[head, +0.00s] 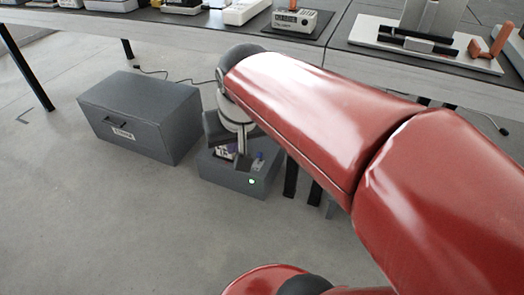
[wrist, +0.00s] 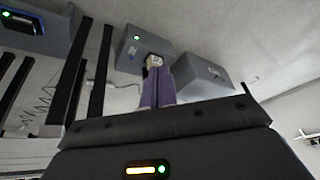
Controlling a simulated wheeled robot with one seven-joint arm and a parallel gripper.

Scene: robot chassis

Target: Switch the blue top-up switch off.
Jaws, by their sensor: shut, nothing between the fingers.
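A small grey box (head: 232,180) stands on the floor in the head view, with a lit green lamp on its front face. A small blue-topped switch (head: 260,155) sits on its top, at the right; its position cannot be told. My gripper (head: 241,147) is low over the box, just left of the switch, partly hidden by my red arm. I cannot tell whether it touches anything. In the wrist view my gripper (wrist: 153,64) is shut and empty. A grey box (wrist: 151,42) with a green lamp and a small blue patch shows beyond the fingertips.
A larger grey case (head: 140,115) with a handle and label stands left of the box. A workbench (head: 180,32) with several devices runs along the back. Dark bench legs (head: 291,180) stand close right of the box.

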